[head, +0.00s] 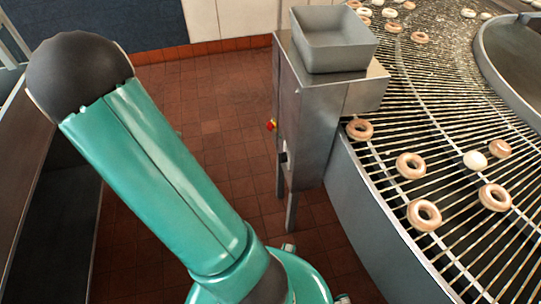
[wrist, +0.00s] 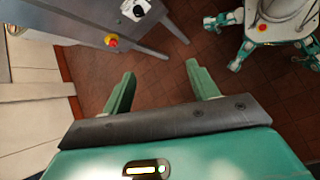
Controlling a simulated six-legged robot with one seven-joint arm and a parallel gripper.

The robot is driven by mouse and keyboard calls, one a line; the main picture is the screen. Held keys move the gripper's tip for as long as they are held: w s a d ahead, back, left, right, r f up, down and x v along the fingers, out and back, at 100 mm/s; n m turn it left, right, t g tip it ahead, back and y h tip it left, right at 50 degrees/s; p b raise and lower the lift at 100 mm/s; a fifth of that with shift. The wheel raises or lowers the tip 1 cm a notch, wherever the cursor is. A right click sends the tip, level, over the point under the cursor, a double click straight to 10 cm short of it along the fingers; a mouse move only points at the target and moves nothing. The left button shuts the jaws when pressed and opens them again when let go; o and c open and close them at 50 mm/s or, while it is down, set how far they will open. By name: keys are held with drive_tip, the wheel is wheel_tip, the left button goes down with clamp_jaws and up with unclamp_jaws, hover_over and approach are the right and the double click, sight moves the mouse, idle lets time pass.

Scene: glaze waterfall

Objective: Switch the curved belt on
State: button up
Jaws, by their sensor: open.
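The curved belt (head: 385,172) is a bending wire grid carrying several ring doughnuts, at the right of the head view. A grey metal cabinet (head: 305,125) stands at its edge. On the cabinet's left side are a red button on a yellow base (head: 272,125) and a dark control (head: 284,157). In the wrist view the red button (wrist: 111,41) and a rotary knob on a white plate (wrist: 135,9) show at the top left. The knob's setting is too small to tell. My gripper (wrist: 160,72) is open and empty, apart from both controls, with bare floor between its fingers.
A grey tub (head: 335,40) sits on top of the cabinet. A dark shelf or bench (head: 28,165) stands at the far left. The tiled floor (head: 215,120) left of the cabinet is clear. The cabinet's legs reach down to it.

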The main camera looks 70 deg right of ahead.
drive_tip(key=s+d+f+n+g+h, duration=0.1)
drive_tip(key=s+d+f+g, duration=0.2)
drive_tip(key=d+f, duration=0.35)
drive_tip(key=s+d+f+n+g+h, duration=0.1)
drive_tip(key=s+d+f+g, duration=0.15)
drive_tip(key=d+f, duration=0.35)
drive_tip(key=n+g+h, duration=0.2)
drive_tip(key=n+g, duration=0.1)
approach(283, 158)
drive_tip(key=d+f+x, duration=0.1)
drive_tip(key=x, duration=0.7)
drive_tip(key=shift+w+f, duration=0.2)
drive_tip(key=shift+w, duration=0.15)
drive_tip(key=shift+d, duration=0.1)
drive_tip(key=shift+c, duration=0.2)
drive_tip(key=c, duration=0.9)
